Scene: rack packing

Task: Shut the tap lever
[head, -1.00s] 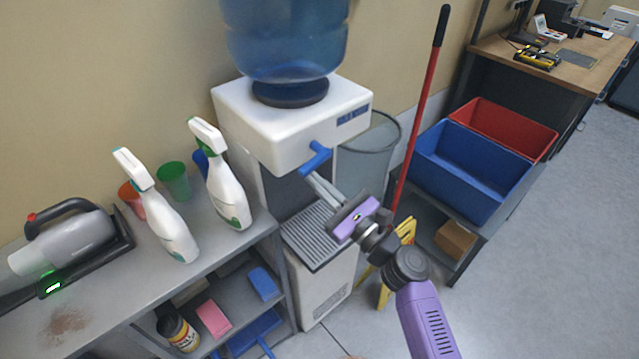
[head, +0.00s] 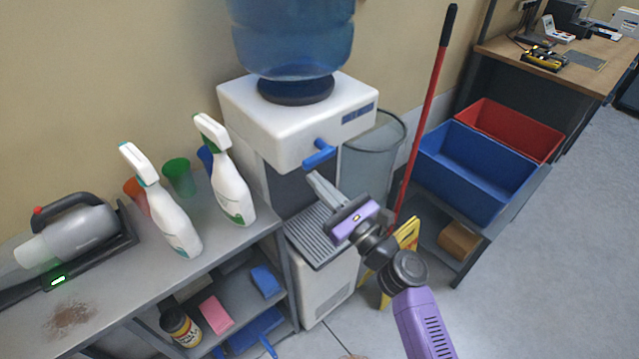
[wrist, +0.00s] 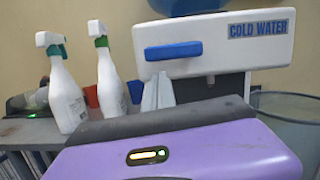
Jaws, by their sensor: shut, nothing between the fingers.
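The blue tap lever (head: 319,155) sticks out from the front of the white water dispenser (head: 285,135). In the wrist view the lever (wrist: 173,50) is a blue bar lying roughly level across the dispenser's white front, left of the "COLD WATER" label. My gripper (head: 312,177) is shut and empty. Its grey fingertips are just below the lever, with a small gap showing in the head view. In the wrist view the shut fingers (wrist: 158,92) point up beneath the bar.
Two spray bottles (head: 230,185) and cups stand on the grey shelf (head: 125,270) to the left. A ribbed drip tray (head: 318,235) lies below my gripper. A grey bin (head: 368,165), a red pole (head: 428,110) and a blue crate (head: 475,170) stand to the right.

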